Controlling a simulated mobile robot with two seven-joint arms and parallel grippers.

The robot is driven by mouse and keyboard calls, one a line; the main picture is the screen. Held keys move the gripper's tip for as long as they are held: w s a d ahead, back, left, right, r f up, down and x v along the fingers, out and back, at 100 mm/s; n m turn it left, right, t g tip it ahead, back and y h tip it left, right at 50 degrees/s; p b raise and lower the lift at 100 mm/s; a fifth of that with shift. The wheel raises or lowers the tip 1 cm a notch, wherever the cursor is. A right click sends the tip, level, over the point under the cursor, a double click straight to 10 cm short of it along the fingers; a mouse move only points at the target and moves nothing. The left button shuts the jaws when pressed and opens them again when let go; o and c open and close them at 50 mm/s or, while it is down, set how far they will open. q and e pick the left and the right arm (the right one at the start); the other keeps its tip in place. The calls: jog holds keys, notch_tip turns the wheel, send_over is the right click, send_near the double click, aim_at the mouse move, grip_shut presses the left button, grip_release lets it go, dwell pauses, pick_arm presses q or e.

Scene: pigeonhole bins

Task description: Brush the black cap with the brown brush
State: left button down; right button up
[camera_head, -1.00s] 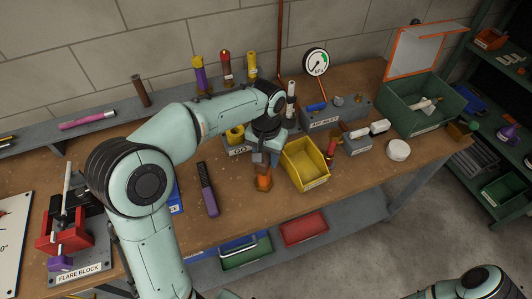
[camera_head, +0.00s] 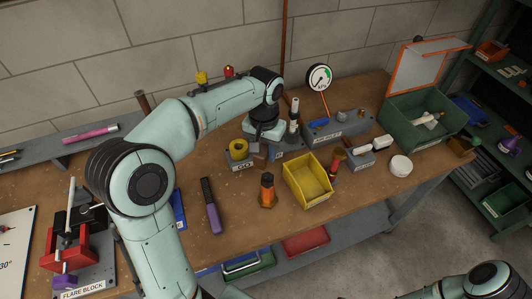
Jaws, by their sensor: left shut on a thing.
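My left gripper (camera_head: 262,149) is low over the bench, beside the grey block marked GO. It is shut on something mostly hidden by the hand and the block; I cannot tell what. An upright orange-and-brown piece with a dark top (camera_head: 267,190) stands in front of it, apart from the gripper. I cannot tell whether that dark top is the black cap. A brown upright rod (camera_head: 143,101) stands at the back rail; I cannot make out bristles on it. No brush is clearly identifiable. My right gripper is out of view.
A yellow bin (camera_head: 307,192) stands right of the orange piece. A purple-and-black tool (camera_head: 211,206) lies left of it. The flare block (camera_head: 78,240) is at left.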

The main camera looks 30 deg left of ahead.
pick_arm(q)
jog(key=shift+s+r, duration=0.1)
jog(key=shift+r, duration=1.1)
